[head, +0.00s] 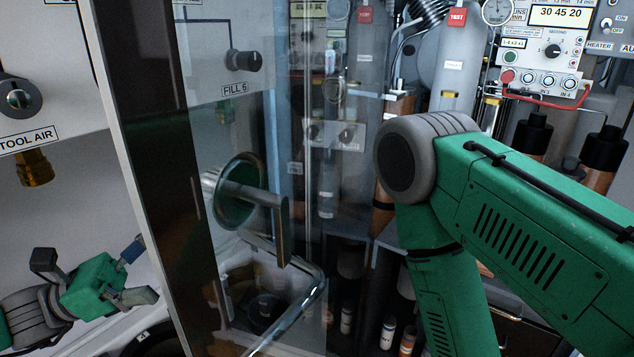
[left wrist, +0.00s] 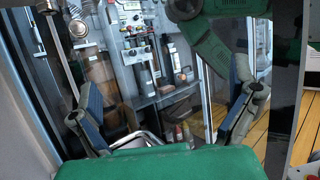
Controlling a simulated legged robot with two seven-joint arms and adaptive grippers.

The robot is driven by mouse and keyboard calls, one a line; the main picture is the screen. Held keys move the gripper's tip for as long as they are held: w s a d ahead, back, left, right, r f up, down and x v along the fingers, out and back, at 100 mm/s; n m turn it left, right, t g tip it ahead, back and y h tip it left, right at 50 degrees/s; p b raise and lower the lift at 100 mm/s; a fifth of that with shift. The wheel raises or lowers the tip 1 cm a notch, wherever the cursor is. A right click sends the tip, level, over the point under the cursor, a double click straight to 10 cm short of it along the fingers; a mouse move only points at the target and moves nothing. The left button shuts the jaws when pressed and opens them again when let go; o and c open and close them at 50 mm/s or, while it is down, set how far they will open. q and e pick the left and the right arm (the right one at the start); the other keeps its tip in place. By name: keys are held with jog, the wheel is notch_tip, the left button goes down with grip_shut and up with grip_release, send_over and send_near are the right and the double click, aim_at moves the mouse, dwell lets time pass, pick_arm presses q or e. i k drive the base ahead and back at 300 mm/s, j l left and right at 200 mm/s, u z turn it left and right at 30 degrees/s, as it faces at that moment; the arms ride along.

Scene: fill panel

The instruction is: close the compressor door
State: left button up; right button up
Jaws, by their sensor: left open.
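The compressor door is a clear glass panel (head: 300,170) with a wide dark edge strip (head: 150,150). It appears to stand ajar, swung out toward me. A round fitting with a flat metal bar handle (head: 283,230) shows at the glass. My left gripper (head: 140,272) is at the lower left, beside the dark strip on its left side, with fingers spread and nothing between them. It also shows open in the left wrist view (left wrist: 163,85). Whether it touches the door is unclear. My right arm's green links cross the right side of the head view; its gripper is out of view.
A white panel with a TOOL AIR fitting (head: 33,165) is at the left. Behind the glass are a FILL 6 knob (head: 243,60) and a bent metal tube (head: 305,300). Bottles, gauges and a control box (head: 545,50) with a red cable fill the back right.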

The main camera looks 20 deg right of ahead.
aim_at(132, 46)
jog(key=k, duration=1)
